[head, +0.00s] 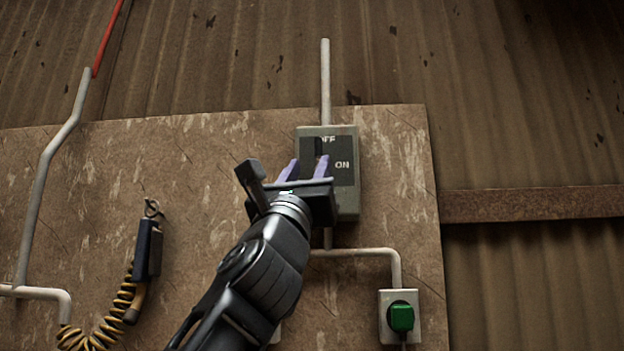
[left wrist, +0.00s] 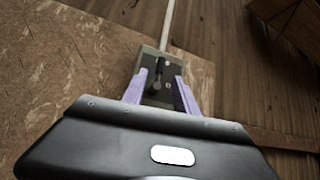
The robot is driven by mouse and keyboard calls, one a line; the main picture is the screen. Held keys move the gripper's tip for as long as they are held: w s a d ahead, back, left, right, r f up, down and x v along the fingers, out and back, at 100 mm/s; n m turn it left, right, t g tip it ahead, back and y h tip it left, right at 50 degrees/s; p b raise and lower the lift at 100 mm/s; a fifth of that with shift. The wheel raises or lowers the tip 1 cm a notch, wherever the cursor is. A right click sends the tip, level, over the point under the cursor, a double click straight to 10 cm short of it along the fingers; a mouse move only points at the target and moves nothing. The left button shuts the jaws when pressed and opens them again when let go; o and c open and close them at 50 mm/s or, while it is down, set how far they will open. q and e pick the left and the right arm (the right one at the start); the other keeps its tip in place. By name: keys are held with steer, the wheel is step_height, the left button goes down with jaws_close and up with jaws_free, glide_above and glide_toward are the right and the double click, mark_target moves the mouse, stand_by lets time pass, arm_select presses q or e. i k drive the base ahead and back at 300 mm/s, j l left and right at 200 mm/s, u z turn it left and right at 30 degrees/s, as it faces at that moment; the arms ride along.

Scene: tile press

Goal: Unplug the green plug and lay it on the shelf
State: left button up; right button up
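The green plug (head: 401,317) sits in a pale wall socket (head: 385,333) at the lower right of the board in the head view, with a cord leaving its underside. My left gripper (head: 305,166) is up and to the left of it, in front of a grey switch box (head: 347,203) marked OFF and ON. The left wrist view shows the fingers (left wrist: 160,92) apart, on either side of the switch lever (left wrist: 157,77); contact cannot be told. The shelf and my right gripper are not in view.
A handset (head: 148,250) with a coiled yellow cord hangs on the board's left side. Pale conduits (head: 360,252) run along the board (head: 215,165). A rusty beam (head: 530,204) crosses the corrugated wall at the right.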

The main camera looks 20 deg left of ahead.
mark_target(402, 315)
steer(key=k+l, duration=0.1)
steer(key=k, duration=0.9)
